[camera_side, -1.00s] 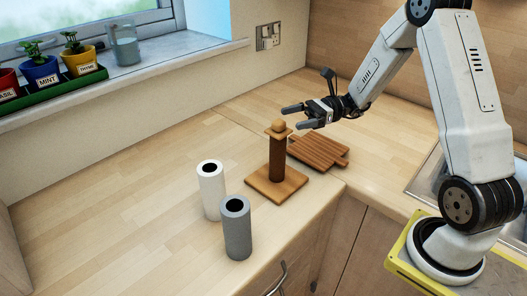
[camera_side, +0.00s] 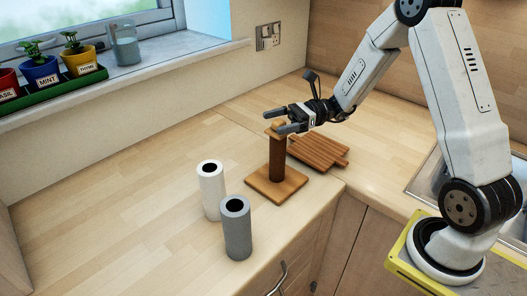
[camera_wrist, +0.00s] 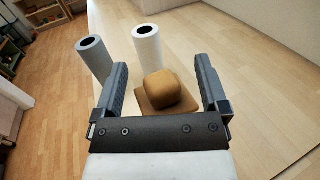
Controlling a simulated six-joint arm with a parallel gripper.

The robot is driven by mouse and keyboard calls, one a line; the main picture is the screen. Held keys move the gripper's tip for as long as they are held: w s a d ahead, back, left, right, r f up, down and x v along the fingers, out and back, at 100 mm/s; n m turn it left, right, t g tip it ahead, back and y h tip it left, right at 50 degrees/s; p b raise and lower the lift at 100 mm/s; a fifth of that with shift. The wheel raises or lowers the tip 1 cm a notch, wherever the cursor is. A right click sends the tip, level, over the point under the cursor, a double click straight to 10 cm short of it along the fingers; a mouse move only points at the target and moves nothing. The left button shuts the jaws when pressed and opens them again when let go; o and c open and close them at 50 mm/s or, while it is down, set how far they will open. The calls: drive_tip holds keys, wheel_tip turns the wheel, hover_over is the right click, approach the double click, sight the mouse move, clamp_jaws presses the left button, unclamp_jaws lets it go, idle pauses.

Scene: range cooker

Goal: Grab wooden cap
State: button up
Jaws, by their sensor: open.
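The wooden cap (camera_side: 278,126) sits on top of a dark brown upright post (camera_side: 277,158) on a square wooden base (camera_side: 262,187). In the wrist view the cap (camera_wrist: 161,89) is a rounded tan knob on a square plate (camera_wrist: 183,98), between the two fingers. My gripper (camera_side: 278,121) is open, with its fingers on either side of the knob at about its height. It also shows in the wrist view (camera_wrist: 163,78), with gaps between both fingers and the knob. I cannot tell whether a finger touches the square plate. The near finger hides part of the cap in the side view.
A white roll (camera_side: 211,190) and a grey roll (camera_side: 236,228) stand upright in front and left of the post. A wooden board (camera_side: 319,151) lies just behind it. The counter to the left is clear.

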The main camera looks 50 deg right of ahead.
clamp_jaws()
drive_tip(key=shift+r, duration=0.15)
drive_tip(key=shift+r, duration=0.45)
drive_tip(key=s+r, duration=1.1)
drive_tip(key=s, duration=0.3)
drive_tip(key=shift+a+r, duration=0.25)
drive_tip(key=shift+r, duration=0.15)
